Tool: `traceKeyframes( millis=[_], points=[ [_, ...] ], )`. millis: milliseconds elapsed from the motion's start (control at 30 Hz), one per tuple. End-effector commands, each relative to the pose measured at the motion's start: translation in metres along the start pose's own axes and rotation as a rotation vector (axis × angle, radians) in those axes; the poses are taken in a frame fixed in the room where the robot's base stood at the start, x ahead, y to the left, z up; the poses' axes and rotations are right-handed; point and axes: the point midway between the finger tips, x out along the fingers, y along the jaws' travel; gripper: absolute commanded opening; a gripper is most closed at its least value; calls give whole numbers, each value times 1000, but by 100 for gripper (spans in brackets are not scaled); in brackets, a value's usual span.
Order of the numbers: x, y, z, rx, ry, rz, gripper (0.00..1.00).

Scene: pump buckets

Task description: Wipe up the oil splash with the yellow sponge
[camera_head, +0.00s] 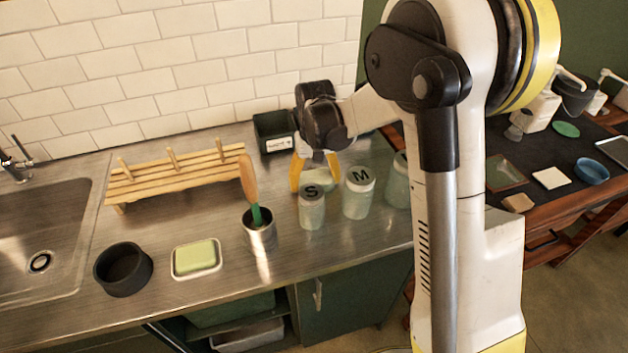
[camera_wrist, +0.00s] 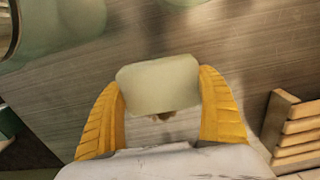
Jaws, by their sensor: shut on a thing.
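My gripper (camera_head: 316,181) is low over the steel counter, behind the lidded jars. In the wrist view its two yellow fingers (camera_wrist: 163,88) are shut on a pale yellow-green block, which looks like the yellow sponge (camera_wrist: 158,84). In the head view the sponge (camera_head: 318,178) is partly hidden by the fingers and jars. I cannot tell whether it touches the counter. A small brownish patch (camera_wrist: 162,116) shows just below the sponge in the wrist view; I cannot tell whether it is the oil splash.
Jars marked S (camera_head: 312,212) and M (camera_head: 358,198) stand in front of my gripper. A dark green box (camera_head: 273,132) stands behind it, a wooden rack (camera_head: 178,180) to the left. A metal cup (camera_head: 261,238) holds a brush. A soap dish (camera_head: 196,272) and black bowl (camera_head: 123,272) are front left.

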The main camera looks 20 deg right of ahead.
Motion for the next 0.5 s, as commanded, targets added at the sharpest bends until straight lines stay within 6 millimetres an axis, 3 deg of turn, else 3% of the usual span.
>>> traceKeyframes(
  millis=[67,167,500],
  points=[
    [-1,0,1,0,0,0,58],
    [-21,0,1,0,0,0,58],
    [-50,0,-2,0,0,0,58]
  ],
)
